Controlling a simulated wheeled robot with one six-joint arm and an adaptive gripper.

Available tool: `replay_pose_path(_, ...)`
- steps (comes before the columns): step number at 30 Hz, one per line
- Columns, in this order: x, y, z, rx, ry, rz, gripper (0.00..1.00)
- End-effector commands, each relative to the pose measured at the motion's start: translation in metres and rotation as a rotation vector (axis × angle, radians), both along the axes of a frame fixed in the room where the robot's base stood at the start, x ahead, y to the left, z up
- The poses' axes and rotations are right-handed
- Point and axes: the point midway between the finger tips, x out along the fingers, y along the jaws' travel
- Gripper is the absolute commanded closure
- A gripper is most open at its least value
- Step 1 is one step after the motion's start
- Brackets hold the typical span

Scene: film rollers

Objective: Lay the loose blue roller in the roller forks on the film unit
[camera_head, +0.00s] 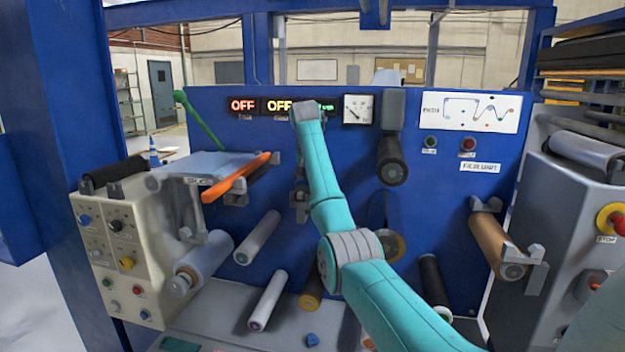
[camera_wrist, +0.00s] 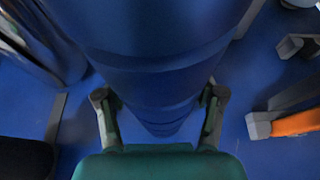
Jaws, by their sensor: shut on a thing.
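My gripper (camera_wrist: 160,100) is shut on the blue roller (camera_wrist: 150,75), which fills the upper middle of the wrist view. The roller narrows away from the camera towards the blue panel, with a finger on either side. I cannot tell whether its far end touches anything. In the head view my teal arm hides the gripper and the held roller. The film unit (camera_head: 345,140) is the blue panel behind my arm. Grey brackets (camera_head: 300,204) show just left of my arm; I cannot tell whether these are the empty roller forks. A grey bracket (camera_wrist: 290,46) also shows at the wrist view's upper right.
An orange roller (camera_head: 236,178) sits left of my arm and shows at right in the wrist view (camera_wrist: 297,123). White rollers (camera_head: 258,237) stick out below it. A black roller (camera_head: 391,160) and a brown roller (camera_head: 492,243) in grey brackets are to the right.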

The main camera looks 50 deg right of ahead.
Motion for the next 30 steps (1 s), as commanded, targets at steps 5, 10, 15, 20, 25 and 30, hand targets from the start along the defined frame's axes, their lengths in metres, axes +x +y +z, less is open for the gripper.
replay_pose_path(5, 0.000, 0.000, -0.001, -0.002, -0.002, -0.001, 0.95)
replay_pose_path(10, 0.000, 0.000, -0.002, -0.002, -0.002, -0.001, 0.95)
replay_pose_path(15, 0.000, 0.000, -0.002, -0.001, -0.002, 0.000, 0.03)
replay_pose_path(20, 0.000, 0.000, -0.002, -0.001, -0.001, 0.000, 0.03)
replay_pose_path(25, 0.000, 0.000, -0.003, 0.001, 0.000, 0.000, 0.03)
replay_pose_path(30, -0.001, 0.005, 0.011, -0.002, -0.003, 0.001, 0.03)
